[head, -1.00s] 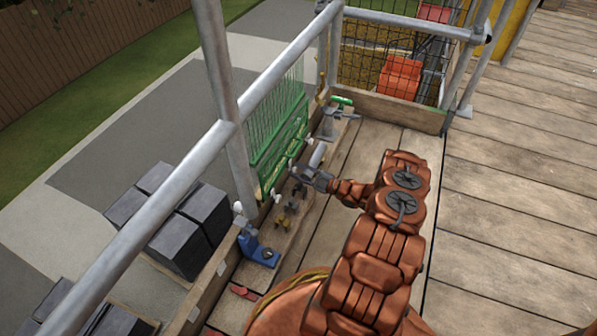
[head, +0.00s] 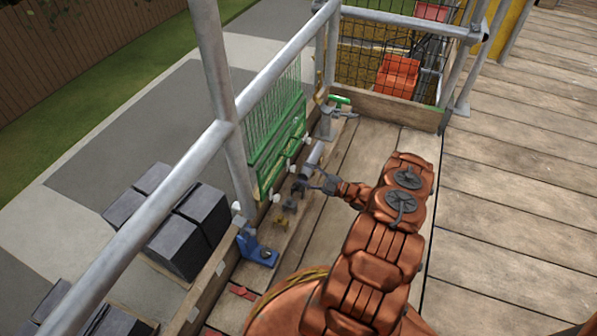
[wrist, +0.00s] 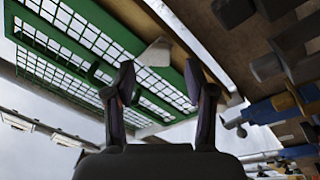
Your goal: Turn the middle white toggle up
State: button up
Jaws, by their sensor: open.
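A green panel with a wire mesh (head: 275,150) stands along the guardrail. Several small white toggles stick out along its lower edge. The middle white toggle (head: 291,169) is just left of and beyond my gripper (head: 312,181). In the wrist view a white toggle (wrist: 155,53) shows on the green frame, ahead of and between the tips of my open gripper (wrist: 160,76). No contact shows, and nothing is between the fingers. Which way the toggle points is too small to tell.
A wooden shelf beside the panel holds a grey cylinder (head: 314,155), a green-handled tool (head: 339,100), dark and yellow small parts and a blue tool (head: 256,250). A metal rail (head: 185,175) runs in front. Plank floor to the right is free.

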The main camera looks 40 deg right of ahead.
jog(key=v, duration=0.8)
jog(key=shift+s, duration=0.1)
jog(key=shift+a, duration=0.1)
